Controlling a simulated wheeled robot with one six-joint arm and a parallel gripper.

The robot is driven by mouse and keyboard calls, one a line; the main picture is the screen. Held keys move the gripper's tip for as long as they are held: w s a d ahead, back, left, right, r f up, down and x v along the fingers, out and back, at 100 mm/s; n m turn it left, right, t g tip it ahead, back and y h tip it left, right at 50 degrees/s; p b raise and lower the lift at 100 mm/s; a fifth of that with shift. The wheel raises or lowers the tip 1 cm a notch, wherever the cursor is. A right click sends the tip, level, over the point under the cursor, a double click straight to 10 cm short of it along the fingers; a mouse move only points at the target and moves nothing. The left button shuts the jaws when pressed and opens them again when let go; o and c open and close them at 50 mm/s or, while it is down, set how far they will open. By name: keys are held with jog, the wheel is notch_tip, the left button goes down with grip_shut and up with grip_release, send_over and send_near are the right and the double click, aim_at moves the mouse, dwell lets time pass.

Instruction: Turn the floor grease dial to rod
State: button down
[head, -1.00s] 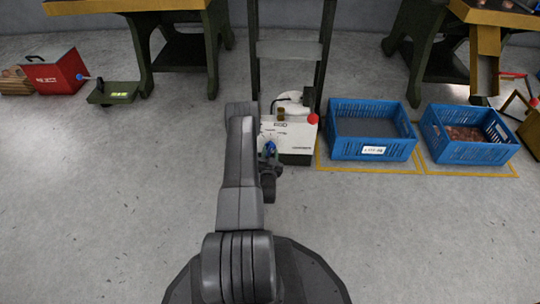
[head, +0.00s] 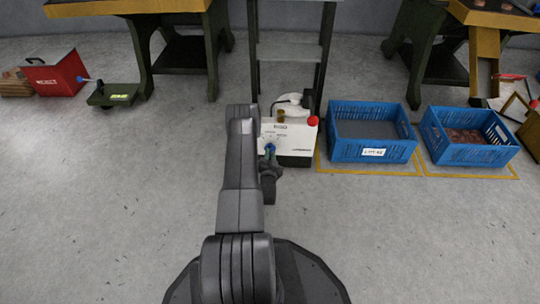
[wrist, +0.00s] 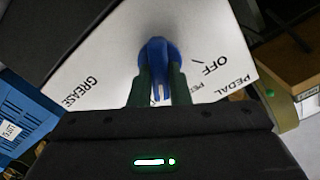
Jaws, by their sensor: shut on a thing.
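The blue dial (wrist: 157,52) sits on the white face of the floor grease unit (wrist: 105,62). In the head view the unit (head: 298,137) is a white box with a dark base and a red knob on its right corner. My gripper (wrist: 161,80) is shut on the blue dial, with a dark green finger on each side of it. In the wrist view "GREASE" is printed left of the dial, and "OFF" and "PEDAL" to the right. No "rod" mark can be read, and I cannot tell which mark the dial points to.
Two blue crates stand right of the unit, one near it (head: 333,151) and one farther right (head: 442,153). A dark shelf frame (head: 252,60) rises behind the unit. A red box (head: 68,72) stands far left.

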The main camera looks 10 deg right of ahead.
jog(key=shift+m, duration=0.8)
jog(key=c, duration=1.4)
grip_release()
jog(key=shift+o, duration=0.2)
jog(key=p+v, duration=0.4)
jog(key=v, duration=1)
jog(key=shift+p, duration=0.3)
jog(key=shift+w, duration=0.1)
jog(key=b+x, duration=0.4)
jog(key=x, duration=0.9)
jog(key=shift+w+d+b, duration=0.2)
jog(key=shift+w+b, duration=0.1)
jog(key=shift+w, duration=0.1)
jog(key=shift+s, duration=0.15)
